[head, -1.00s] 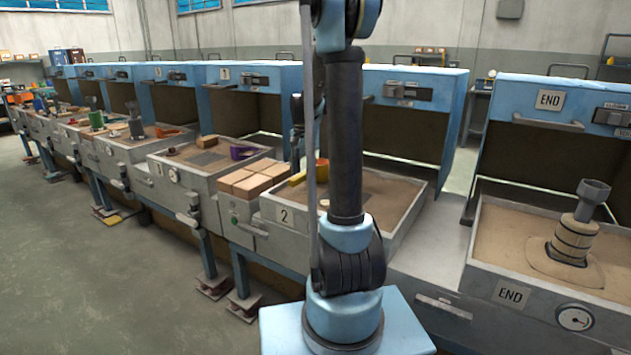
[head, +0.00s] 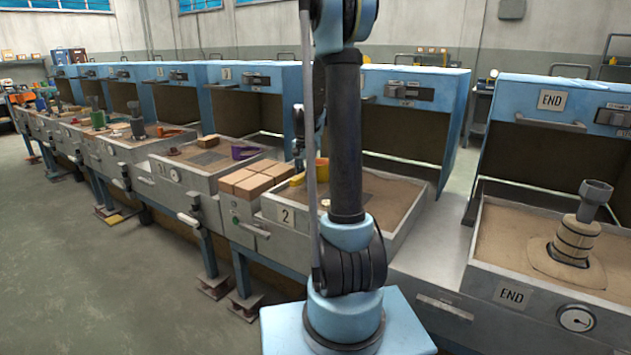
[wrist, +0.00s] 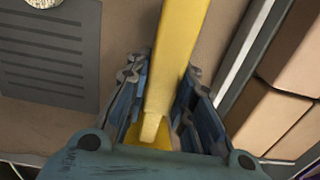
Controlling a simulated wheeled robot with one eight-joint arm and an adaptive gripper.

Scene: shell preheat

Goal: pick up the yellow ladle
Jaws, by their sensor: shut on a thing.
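The yellow ladle (wrist: 177,52) runs up the middle of the wrist view, and its long flat yellow part lies between my fingers. My gripper (wrist: 161,95) is shut on it, with one dark finger on each side. In the head view the yellow ladle (head: 321,170) shows in part beside my arm, over the sand tray marked 2 (head: 285,216). My arm hides the rest of it there, and my gripper is mostly hidden behind the arm.
Tan blocks (head: 247,184) stand left of tray 2, and they also show at the right of the wrist view (wrist: 290,100). A dark slotted plate (wrist: 50,50) lies on the sand. A purple object (head: 245,152) lies in the tray further left. The END tray (head: 490,250) holds a grey and tan stack.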

